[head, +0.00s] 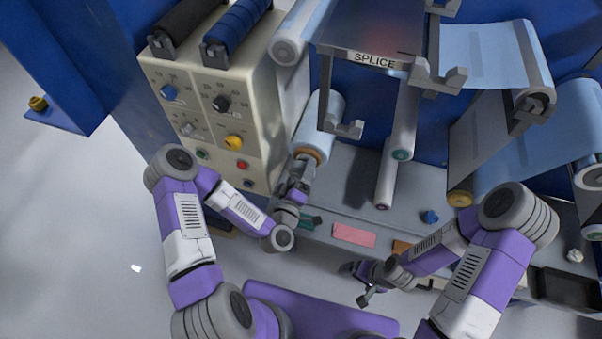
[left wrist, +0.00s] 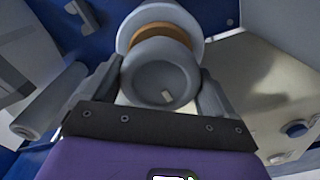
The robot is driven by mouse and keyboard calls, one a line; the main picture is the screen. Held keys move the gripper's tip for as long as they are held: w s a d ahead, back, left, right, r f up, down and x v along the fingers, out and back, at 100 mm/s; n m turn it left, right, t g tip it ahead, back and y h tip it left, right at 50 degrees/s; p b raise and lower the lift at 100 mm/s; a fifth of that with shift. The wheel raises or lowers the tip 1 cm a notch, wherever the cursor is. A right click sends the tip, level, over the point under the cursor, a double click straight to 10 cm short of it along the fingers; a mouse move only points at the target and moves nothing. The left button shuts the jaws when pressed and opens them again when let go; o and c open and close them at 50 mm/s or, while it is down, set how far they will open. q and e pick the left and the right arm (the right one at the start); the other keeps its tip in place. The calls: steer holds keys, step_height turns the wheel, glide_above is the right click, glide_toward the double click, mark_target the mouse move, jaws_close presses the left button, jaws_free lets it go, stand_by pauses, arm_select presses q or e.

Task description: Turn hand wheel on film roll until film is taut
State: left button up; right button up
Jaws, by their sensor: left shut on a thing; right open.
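The film roll (head: 318,128) is a pale roll with an orange-brown ring at its near end, mounted beside the control panel. It also shows at the top of the left wrist view (left wrist: 158,14). The grey hand wheel (left wrist: 160,75) sits at the roll's near end, below the brown ring. My left gripper (head: 302,168) is shut on the hand wheel, with one finger on each side of its rim in the left wrist view (left wrist: 160,90). My right gripper (head: 364,298) is open and empty, low in front of the bench. Light blue film (head: 520,135) hangs on the rollers at the right.
A beige control panel (head: 215,120) with knobs and buttons stands left of the roll. A SPLICE plate (head: 374,60) hangs above. A white roller (head: 384,180) juts out right of the roll.

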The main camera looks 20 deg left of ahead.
arm_select(q)
steer(key=shift+r+n, duration=0.1)
steer(key=shift+n, duration=0.3)
steer(key=o, duration=0.8)
steer(key=shift+w, duration=0.1)
